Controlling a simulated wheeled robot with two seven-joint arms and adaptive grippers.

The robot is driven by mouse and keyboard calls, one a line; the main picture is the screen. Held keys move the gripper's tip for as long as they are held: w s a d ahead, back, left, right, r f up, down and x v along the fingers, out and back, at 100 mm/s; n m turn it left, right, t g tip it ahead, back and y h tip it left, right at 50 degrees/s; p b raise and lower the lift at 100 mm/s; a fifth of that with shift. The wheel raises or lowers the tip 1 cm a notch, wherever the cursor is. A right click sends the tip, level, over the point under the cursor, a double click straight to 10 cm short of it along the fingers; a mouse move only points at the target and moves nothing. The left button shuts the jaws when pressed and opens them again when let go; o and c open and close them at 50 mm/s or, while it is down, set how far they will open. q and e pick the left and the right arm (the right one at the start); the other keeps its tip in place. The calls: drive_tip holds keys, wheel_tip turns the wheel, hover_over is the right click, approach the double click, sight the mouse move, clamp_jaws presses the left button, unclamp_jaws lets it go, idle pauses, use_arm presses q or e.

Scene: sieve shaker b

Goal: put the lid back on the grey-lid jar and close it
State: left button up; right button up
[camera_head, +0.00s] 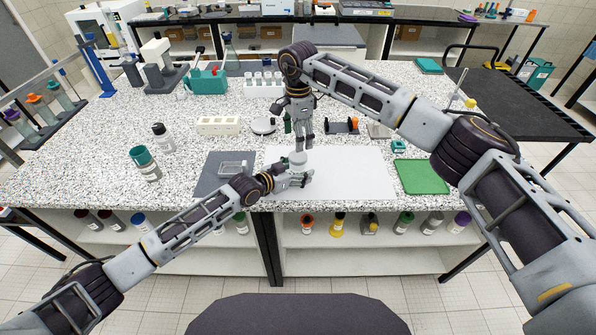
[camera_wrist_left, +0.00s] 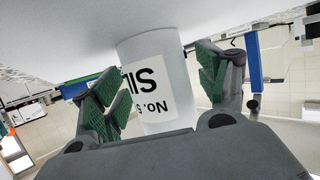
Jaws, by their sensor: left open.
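The jar (camera_head: 298,159) is a small pale container on the white mat, near the middle of the table front in the head view. In the left wrist view the white jar (camera_wrist_left: 153,55) shows large, with a black-lettered label. My left gripper (camera_head: 304,176) is open, its green-padded fingers (camera_wrist_left: 160,90) on both sides of the jar, with gaps visible. My right gripper (camera_head: 303,145) points down just above the jar. Whether it is shut, or holds the lid, is too small to tell. The jar's top is not clear.
The white mat (camera_head: 355,176) is clear to the right. A dark grey mat with a clear tray (camera_head: 236,168) lies left, a green mat (camera_head: 423,177) right. A rack of white-capped tubes (camera_head: 264,86) and a black holder (camera_head: 342,127) stand behind.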

use_arm(q)
drive_tip(key=shift+c, duration=0.5)
clamp_jaws()
use_arm(e)
drive_tip(key=shift+n, duration=0.3)
drive_tip(key=n, duration=1.3)
drive_tip(key=shift+n, duration=2.2)
